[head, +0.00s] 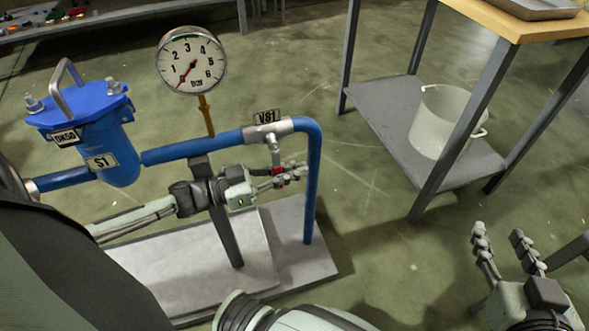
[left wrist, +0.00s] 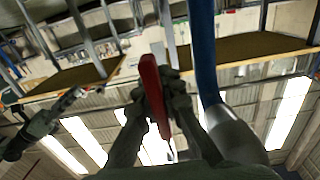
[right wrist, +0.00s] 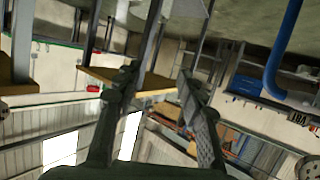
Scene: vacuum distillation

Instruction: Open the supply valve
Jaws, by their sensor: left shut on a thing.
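A valve (head: 268,131) with a tag reading V81 (head: 267,117) sits near the right end of the blue pipe (head: 192,147). Its red lever (head: 278,170) hangs below on a short stem, mostly hidden by my fingers. My left gripper (head: 292,173) is shut on the red lever. In the left wrist view the red lever (left wrist: 153,95) stands between the two fingers. The lever's angle to the pipe is hard to tell. My right gripper (head: 499,236) is open and empty at the lower right, away from the pipe. Its spread fingers (right wrist: 155,85) also show in the right wrist view.
A pressure gauge (head: 191,61) stands above the pipe. A blue strainer (head: 110,150) tagged S1 is at left. The pipework stands on a grey base plate (head: 290,225). A table (head: 490,18) at right carries a pot (head: 437,120) on its lower shelf. Floor between is clear.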

